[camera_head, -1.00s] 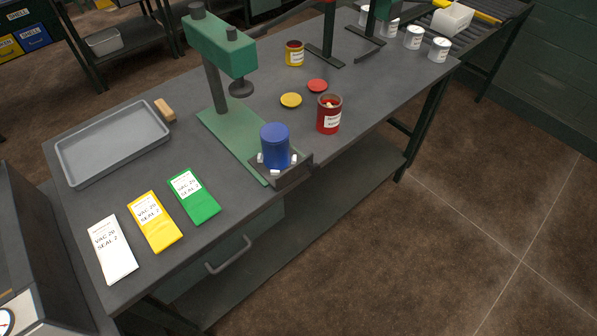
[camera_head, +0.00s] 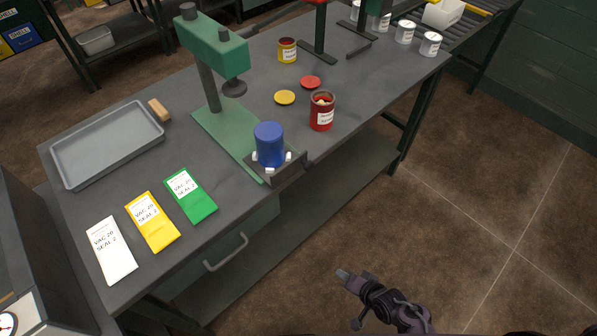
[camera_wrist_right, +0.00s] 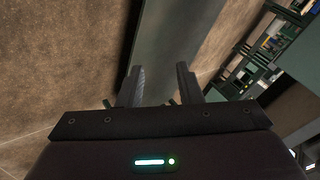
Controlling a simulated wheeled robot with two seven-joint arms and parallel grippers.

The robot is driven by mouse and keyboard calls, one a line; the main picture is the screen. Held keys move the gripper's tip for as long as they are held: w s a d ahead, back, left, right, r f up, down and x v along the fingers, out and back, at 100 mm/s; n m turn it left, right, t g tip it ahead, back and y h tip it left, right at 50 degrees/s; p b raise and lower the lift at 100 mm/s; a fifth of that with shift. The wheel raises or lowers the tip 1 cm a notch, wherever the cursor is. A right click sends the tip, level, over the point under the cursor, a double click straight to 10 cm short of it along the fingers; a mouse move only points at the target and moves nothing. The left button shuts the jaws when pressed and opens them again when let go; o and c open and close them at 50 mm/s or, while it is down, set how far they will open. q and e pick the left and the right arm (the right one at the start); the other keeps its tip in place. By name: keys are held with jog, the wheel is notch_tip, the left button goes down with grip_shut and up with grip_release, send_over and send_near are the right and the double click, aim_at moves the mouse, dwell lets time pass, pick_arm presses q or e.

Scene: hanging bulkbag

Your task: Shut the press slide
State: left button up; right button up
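The green press (camera_head: 218,50) stands on the workbench with its round ram pad (camera_head: 234,87) above the green base plate (camera_head: 222,135). The press slide (camera_head: 284,175), a dark tray at the front end of the base, sticks out past the bench's front edge. A blue cylinder (camera_head: 269,144) stands upright in it among small white blocks. My right gripper (camera_head: 343,273) is low in front of the bench, well apart from the slide. In the right wrist view the right gripper (camera_wrist_right: 161,84) has its two fingers apart with nothing between them. My left gripper is not in view.
An open red can (camera_head: 321,112), a red lid (camera_head: 310,82) and a yellow lid (camera_head: 285,97) lie right of the press. White, yellow and green packets (camera_head: 190,195) and a grey tray (camera_head: 108,145) are left. A drawer handle (camera_head: 226,252) juts out below the bench top.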

jog(key=w+r+m, duration=0.1)
jog(key=w+r, duration=0.1)
jog(key=r, duration=0.3)
jog(key=w+a+r+t+y, duration=0.1)
jog(key=w+r, duration=0.1)
jog(key=r, duration=0.3)
jog(key=w+a+r+m+t+y, duration=0.1)
jog(key=w+r, duration=0.2)
jog(key=r, duration=0.2)
jog(key=shift+a+r+m+p, duration=0.2)
jog(key=shift+m+p, duration=0.1)
jog(key=shift+p, duration=0.1)
jog(key=c, duration=0.5)
jog(key=r+y, duration=0.1)
jog(key=r, duration=0.3)
jog(key=w+a+r+m+t+y, duration=0.1)
jog(key=r, duration=0.3)
jog(key=a+r, duration=0.1)
jog(key=r, duration=0.4)
jog(key=shift+w+a+m+t+y, duration=0.2)
jog(key=shift+w+m+t+y, duration=0.1)
jog(key=shift+y, duration=0.1)
grip_shut()
jog(key=p, duration=0.3)
send_near(290, 171)
jog(key=x, duration=0.6)
jog(key=shift+w+a+f, duration=0.1)
jog(key=shift+w+f, duration=0.05)
jog(key=shift+w, duration=0.05)
